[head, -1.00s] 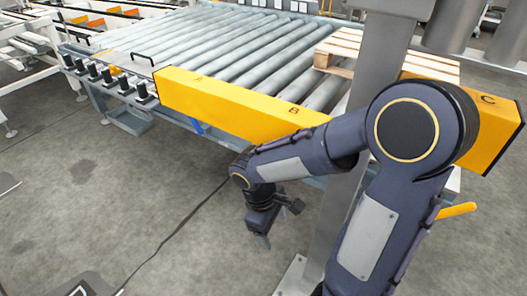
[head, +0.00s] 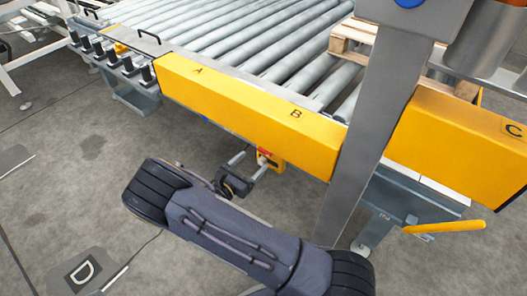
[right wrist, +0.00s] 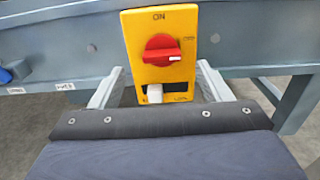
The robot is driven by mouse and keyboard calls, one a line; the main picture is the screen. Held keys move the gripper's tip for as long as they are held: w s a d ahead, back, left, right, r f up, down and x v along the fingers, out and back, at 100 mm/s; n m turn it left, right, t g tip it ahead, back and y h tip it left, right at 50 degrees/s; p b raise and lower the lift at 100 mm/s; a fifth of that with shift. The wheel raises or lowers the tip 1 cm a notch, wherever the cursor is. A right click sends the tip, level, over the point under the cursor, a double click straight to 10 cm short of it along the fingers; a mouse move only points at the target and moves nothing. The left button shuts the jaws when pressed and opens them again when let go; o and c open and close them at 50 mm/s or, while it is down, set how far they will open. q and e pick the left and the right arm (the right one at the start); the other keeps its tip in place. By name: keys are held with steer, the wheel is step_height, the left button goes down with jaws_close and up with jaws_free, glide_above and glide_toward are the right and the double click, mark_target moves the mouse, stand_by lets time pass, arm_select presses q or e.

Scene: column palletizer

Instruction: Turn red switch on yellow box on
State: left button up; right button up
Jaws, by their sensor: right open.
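The yellow box (right wrist: 160,75) is mounted on the conveyor's grey side frame in the right wrist view. Its red rotary switch (right wrist: 160,50) has a pale mark lying roughly horizontal, pointing right, and the label ON is above it. In the head view the box (head: 277,163) and red switch (head: 263,152) sit under the yellow beam. My right gripper (head: 250,163) is open. Its two fingers point at the box, and in the right wrist view the gripper (right wrist: 158,92) has one finger on each side of the box's lower part. I cannot tell if they touch it. My left gripper is not in view.
A yellow beam (head: 240,107) marked A, B and C runs above the box. A grey post (head: 362,140) stands to the right, near a yellow handle (head: 445,227). A roller conveyor (head: 260,45) and wooden pallet (head: 352,42) lie behind. Floor on the left is open.

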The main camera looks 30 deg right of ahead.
mark_target(263, 152)
steer(key=b+x, duration=0.1)
steer(key=x, duration=0.5)
steer(key=shift+d, duration=0.15)
steer(key=shift+c, duration=0.3)
steer(key=c, duration=0.9)
